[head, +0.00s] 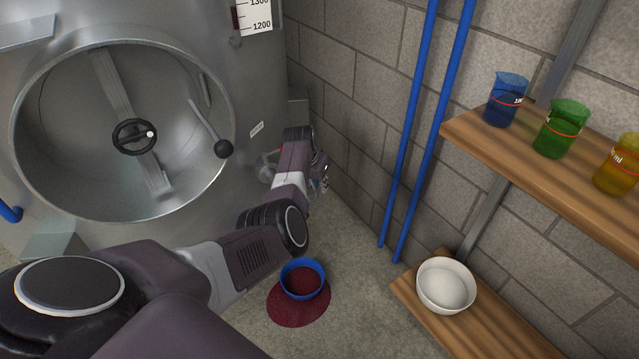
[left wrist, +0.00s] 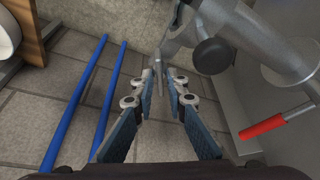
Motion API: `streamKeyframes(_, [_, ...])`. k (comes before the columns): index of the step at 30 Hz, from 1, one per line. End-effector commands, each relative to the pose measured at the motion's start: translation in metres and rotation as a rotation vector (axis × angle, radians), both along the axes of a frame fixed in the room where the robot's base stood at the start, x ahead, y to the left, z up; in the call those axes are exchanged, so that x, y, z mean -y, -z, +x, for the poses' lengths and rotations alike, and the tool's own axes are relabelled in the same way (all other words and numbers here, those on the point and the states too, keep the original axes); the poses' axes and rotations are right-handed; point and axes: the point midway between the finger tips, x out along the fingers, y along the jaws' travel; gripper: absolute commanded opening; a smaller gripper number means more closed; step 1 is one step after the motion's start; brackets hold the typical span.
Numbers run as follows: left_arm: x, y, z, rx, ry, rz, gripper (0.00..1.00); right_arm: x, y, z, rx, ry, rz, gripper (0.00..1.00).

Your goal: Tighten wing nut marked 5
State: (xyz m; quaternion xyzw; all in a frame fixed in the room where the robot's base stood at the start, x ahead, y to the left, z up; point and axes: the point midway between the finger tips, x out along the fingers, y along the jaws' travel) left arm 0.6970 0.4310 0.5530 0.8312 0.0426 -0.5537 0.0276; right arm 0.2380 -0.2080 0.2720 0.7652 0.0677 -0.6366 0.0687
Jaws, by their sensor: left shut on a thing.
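My left gripper (head: 319,175) is down beside the steel tank, at the end of my arm, which hides part of the fitting there. In the left wrist view its fingers (left wrist: 162,88) are close together, with a thin grey metal wing (left wrist: 158,68) at their tips. This looks like the wing nut, on a steel pipe fitting (left wrist: 202,28). No number 5 is readable, and most of the nut is hidden. My right gripper is not in view.
A red valve handle (left wrist: 264,126) sticks out beside the fingers. A blue bowl (head: 303,279) stands in a dark red puddle (head: 283,316) below. Blue pipes (head: 411,120) run up the block wall. Shelves at right hold coloured beakers (head: 562,128) and a white bowl (head: 446,286).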

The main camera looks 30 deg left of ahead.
Motion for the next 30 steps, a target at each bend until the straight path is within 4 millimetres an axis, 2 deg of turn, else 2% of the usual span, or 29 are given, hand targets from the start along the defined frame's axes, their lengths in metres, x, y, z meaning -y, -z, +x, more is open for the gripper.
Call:
streamKeyframes(6, [-0.001,0.004,-0.003,-0.009,0.112,-0.002,0.0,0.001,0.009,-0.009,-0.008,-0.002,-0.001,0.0])
streamKeyframes(10, [-0.002,0.005,-0.003,-0.009,0.208,-0.001,0.0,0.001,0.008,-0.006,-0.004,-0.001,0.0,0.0])
streamKeyframes(21, [-0.001,0.006,-0.002,-0.007,0.418,-0.002,0.0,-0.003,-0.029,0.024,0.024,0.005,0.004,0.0])
streamKeyframes(30, [-0.001,0.006,-0.002,-0.009,0.496,-0.004,0.0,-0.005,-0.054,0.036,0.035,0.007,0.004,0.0])
